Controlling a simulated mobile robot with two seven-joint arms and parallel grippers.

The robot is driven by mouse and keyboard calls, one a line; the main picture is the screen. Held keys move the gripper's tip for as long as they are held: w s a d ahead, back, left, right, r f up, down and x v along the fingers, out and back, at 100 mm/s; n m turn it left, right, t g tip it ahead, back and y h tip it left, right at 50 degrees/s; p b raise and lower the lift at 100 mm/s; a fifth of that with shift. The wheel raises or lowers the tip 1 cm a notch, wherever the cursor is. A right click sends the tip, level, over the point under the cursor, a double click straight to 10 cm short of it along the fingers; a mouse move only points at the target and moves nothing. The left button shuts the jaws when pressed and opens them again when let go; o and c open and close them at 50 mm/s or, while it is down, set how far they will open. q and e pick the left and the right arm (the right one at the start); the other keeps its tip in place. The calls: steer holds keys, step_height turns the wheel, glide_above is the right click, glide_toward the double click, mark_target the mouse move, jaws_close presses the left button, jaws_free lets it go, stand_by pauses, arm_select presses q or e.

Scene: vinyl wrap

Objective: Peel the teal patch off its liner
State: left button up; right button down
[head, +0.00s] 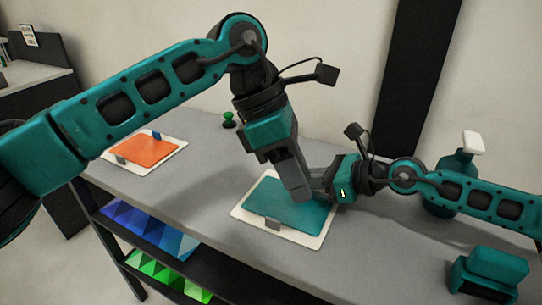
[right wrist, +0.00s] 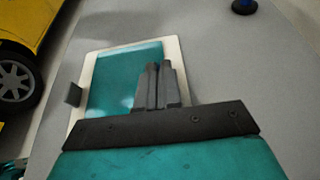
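The teal patch (head: 290,213) lies flat on its white liner (head: 247,217) on the grey table. Both also show in the right wrist view, the patch (right wrist: 118,82) and the liner (right wrist: 86,85). A grey tab (head: 272,224) sits at the patch's front edge. My left gripper (head: 301,193) points down over the patch's back right part; I cannot tell its opening or whether it touches. My right gripper (right wrist: 158,68) reaches over the patch's right end with its fingers together; nothing shows between them. In the head view its tips are partly hidden behind the left gripper.
An orange patch (head: 143,149) on a white sheet lies at the table's left. A green knob (head: 229,119) stands at the back. A teal block (head: 490,275) is at the front right. Blue and green patterned sheets lie on shelves below. The grey table between the two patches is clear.

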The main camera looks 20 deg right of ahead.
mark_target(280, 222)
arm_select(q)
steer(key=w+a+r+m+t+y, duration=0.1)
steer(key=w+a+m+t+y, duration=0.1)
steer(key=w+a+t+y, duration=0.1)
steer(key=f, duration=0.4)
steer(key=d+f, duration=0.1)
steer(key=f, duration=0.6)
steer(key=shift+s+d+f, duration=0.25)
steer(key=shift+s+f, duration=0.05)
steer(key=shift+c, duration=0.4)
jaws_close()
arm_select(e)
steer(key=shift+r, duration=0.7)
stand_by(0.4)
steer(key=shift+r, duration=3.4)
